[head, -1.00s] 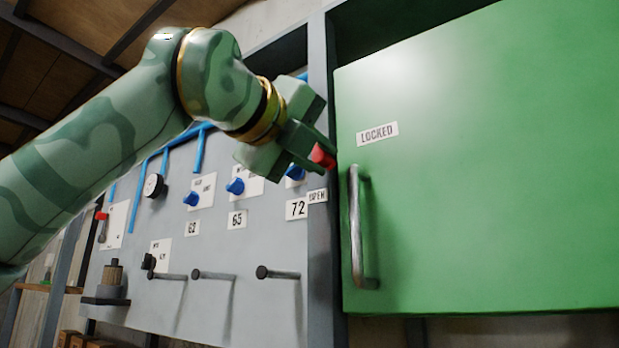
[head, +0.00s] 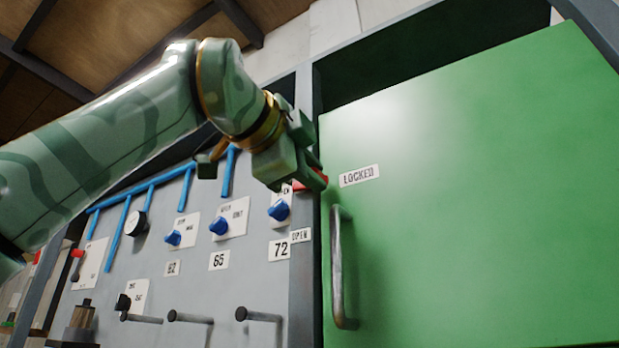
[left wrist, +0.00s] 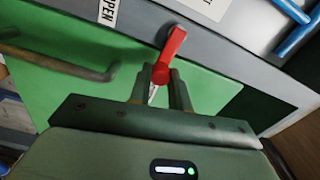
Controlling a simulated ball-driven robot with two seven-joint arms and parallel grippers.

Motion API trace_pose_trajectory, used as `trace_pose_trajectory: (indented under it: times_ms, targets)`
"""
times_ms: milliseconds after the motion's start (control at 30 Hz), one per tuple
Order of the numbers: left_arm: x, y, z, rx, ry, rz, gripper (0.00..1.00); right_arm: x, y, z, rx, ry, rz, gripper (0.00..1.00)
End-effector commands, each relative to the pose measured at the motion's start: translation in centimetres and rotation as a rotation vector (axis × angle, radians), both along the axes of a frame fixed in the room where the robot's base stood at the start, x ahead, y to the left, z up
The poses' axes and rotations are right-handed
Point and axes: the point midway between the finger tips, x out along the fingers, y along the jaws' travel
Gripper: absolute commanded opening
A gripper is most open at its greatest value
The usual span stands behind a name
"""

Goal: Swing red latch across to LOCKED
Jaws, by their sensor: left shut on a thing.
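The red latch (head: 319,181) sits at the left edge of the green door (head: 450,230), on the grey frame post. It lies close to level, its free end toward the LOCKED label (head: 359,175) and a little short of it. The OPEN label (head: 300,235) is below it. My left gripper (head: 312,178) is shut on the latch and hides part of it. In the left wrist view the latch (left wrist: 174,46) runs down to between the fingers (left wrist: 160,92), and a small part of a white label shows there. My right gripper is out of view.
A metal door handle (head: 338,270) stands just below the LOCKED label. The grey panel (head: 215,290) at left carries blue knobs (head: 279,211), a gauge (head: 136,223), blue pipes (head: 127,225) and protruding pegs (head: 242,314). The green door face to the right is clear.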

Motion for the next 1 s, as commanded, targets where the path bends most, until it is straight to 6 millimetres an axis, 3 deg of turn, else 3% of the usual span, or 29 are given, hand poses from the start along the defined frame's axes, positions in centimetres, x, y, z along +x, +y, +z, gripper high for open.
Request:
trace_pose_trajectory:
  times_ms: [733,767,833,1000]
  targets:
    - [0.03,0.02,0.40,-0.069,0.049,0.001,0.00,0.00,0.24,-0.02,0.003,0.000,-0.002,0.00]
    - [0.03,0.03,0.40,-0.069,0.049,0.001,0.25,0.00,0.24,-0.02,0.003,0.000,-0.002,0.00]
    - [0.03,0.02,0.40,-0.068,0.049,0.001,0.41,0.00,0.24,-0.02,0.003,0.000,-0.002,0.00]
    - [0.01,0.00,0.38,-0.068,0.049,0.001,0.41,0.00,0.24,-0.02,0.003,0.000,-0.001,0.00]
